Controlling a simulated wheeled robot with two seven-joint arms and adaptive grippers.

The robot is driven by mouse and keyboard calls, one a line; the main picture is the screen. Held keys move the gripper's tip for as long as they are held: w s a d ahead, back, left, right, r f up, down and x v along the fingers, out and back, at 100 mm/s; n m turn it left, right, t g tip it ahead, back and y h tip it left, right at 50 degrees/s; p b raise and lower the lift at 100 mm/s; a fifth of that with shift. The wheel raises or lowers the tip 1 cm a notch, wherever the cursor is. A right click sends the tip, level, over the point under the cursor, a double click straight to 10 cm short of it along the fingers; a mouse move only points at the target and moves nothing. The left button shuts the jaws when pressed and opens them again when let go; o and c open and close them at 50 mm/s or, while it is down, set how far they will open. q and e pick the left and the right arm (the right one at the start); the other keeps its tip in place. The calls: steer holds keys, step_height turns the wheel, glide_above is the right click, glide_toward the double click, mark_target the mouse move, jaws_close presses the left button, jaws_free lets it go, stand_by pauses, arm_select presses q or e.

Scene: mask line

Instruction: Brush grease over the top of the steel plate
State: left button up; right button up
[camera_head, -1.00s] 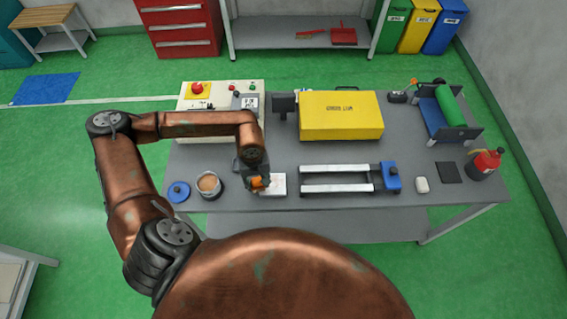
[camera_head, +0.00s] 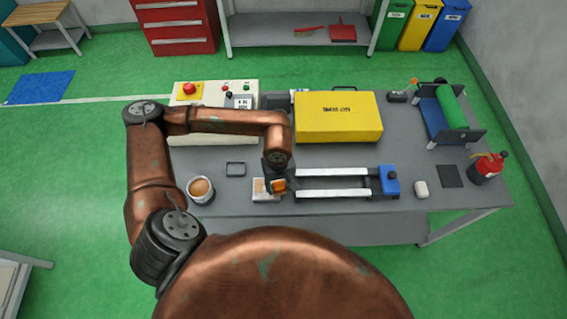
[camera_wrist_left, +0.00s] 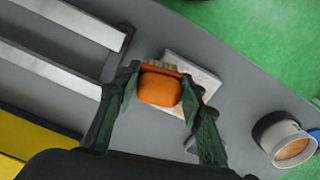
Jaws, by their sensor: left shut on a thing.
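My left gripper (camera_head: 278,182) is shut on an orange-handled brush (camera_wrist_left: 160,88); the handle also shows in the head view (camera_head: 279,187). The brush's tan bristles (camera_wrist_left: 159,66) point down at the steel plate (camera_head: 265,196), over its right part in the head view. I cannot tell whether they touch it. The pale plate lies flat near the table's front edge and shows partly behind the brush in the left wrist view (camera_wrist_left: 206,78). A tan patch shows on its left part. An open tin of brownish grease (camera_head: 200,188) stands left of the plate. My right gripper is out of view.
A rail frame with a blue end block (camera_head: 389,180) lies just right of the plate. A yellow case (camera_head: 338,117) stands behind it. The table (camera_head: 225,202) is bare between tin and plate.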

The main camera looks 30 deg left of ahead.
mark_target(279, 184)
arm_select(q)
step_height(279, 184, up, 4)
steer(key=shift+r+p, duration=0.25)
steer(key=shift+p, duration=0.65)
steer(key=shift+d+r+p, duration=0.1)
steer(key=shift+r+p, duration=0.25)
steer(key=shift+r, duration=0.35)
steer(key=shift+r+p, duration=0.35)
steer(key=shift+r, duration=0.7)
